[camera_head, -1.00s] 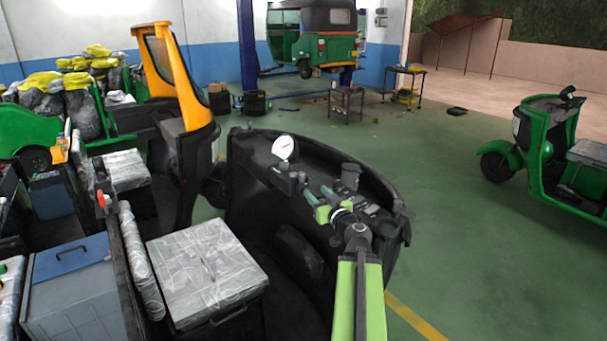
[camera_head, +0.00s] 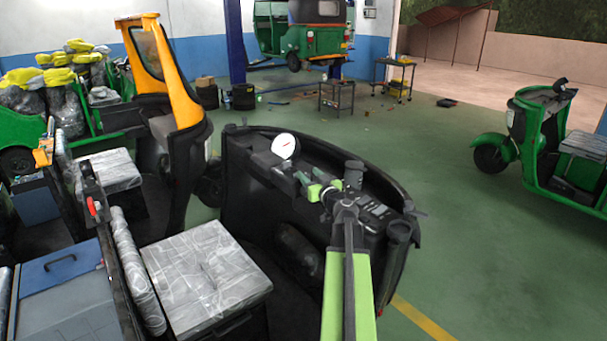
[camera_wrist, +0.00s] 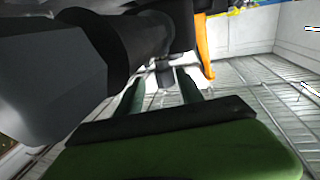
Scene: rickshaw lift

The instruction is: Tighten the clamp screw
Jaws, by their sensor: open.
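A white round dial gauge (camera_head: 285,146) stands on the rim of the black front panel (camera_head: 262,205). Below it is a dark clamp-like mount (camera_head: 288,170). My gripper (camera_head: 307,184) is just right of that mount, reaching left along the panel top. In the wrist view my two green fingers (camera_wrist: 162,90) are apart. A small dark knob-like piece (camera_wrist: 164,74), perhaps the clamp screw, shows between or just beyond the tips. I cannot tell whether the fingers touch it. A large dark cylinder (camera_wrist: 135,45) fills the upper left of the wrist view, close to the camera.
A short dark upright post (camera_head: 353,174) stands on the panel beside my wrist. A plastic-wrapped box (camera_head: 205,275) is at front left, with an orange frame (camera_head: 185,85) behind. A green scooter (camera_head: 540,140) is at far right. Green floor between is clear.

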